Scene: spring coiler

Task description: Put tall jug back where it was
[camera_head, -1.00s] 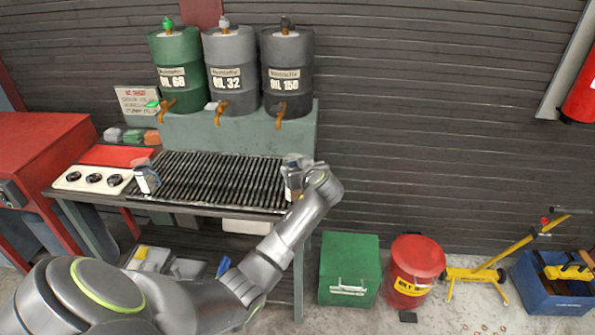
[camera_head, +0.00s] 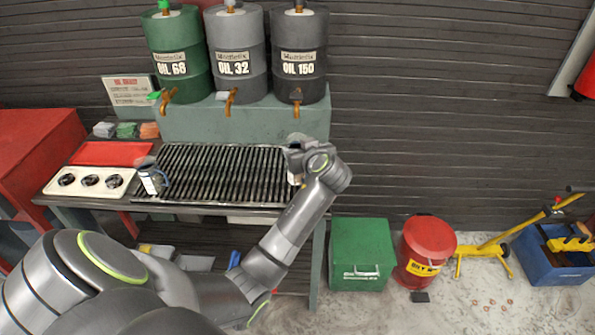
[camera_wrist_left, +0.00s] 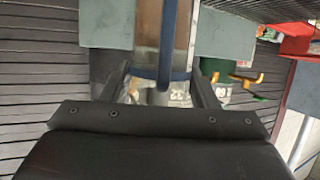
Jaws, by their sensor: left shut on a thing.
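My left gripper (camera_head: 296,152) is at the right end of the black slatted grate (camera_head: 215,172), partly hidden by its own wrist. In the left wrist view, its fingers (camera_wrist_left: 162,82) are shut on a see-through jug (camera_wrist_left: 147,35) with a blue rim and blue handle, brownish inside. I take this to be the tall jug. In the head view only a little of this jug (camera_head: 293,178) shows below the gripper; I cannot tell whether its base touches the grate. Another jug (camera_head: 152,183), with a white label and dark handle, stands at the grate's left end. My right gripper is not in view.
Three oil drums, green (camera_head: 178,60), grey (camera_head: 234,62) and dark grey (camera_head: 297,60), stand behind the grate with taps facing forward. A panel with three dark round parts (camera_head: 92,181) is at left. A green box (camera_head: 360,255) and red bin (camera_head: 427,250) stand right of the bench.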

